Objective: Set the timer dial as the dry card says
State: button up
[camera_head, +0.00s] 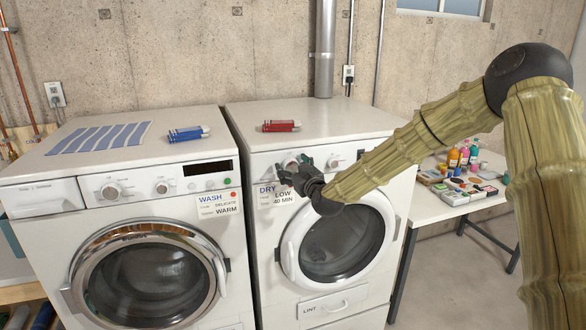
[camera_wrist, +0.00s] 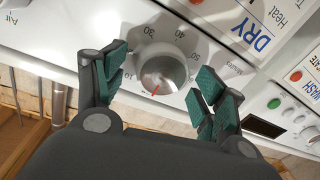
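The timer dial (camera_wrist: 162,72) is a round silver-white knob on the dryer panel, with numbers 30, 40 and 50 printed around it. Its red line points toward the bottom of the wrist view, away from the 40. My gripper (camera_wrist: 163,78) is open, with green-padded fingers on either side of the dial and visible gaps at both sides. In the head view my gripper (camera_head: 296,176) is at the dryer's panel and partly covers the dial. The dry card (camera_head: 267,200) reads LOW, 40 MIN; it also shows in the wrist view (camera_wrist: 245,30).
The dryer (camera_head: 345,118) stands beside the washer (camera_head: 60,192), which has its own wash card (camera_head: 216,204). Another knob (camera_head: 333,163) sits right of my gripper. A table (camera_head: 432,207) with bottles is at the right.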

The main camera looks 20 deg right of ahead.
jog(key=c, duration=0.9)
jog(key=shift+o, duration=0.2)
jog(key=shift+f+m+b, duration=0.1)
jog(key=shift+m+b, duration=0.2)
jog(key=shift+b, duration=0.2)
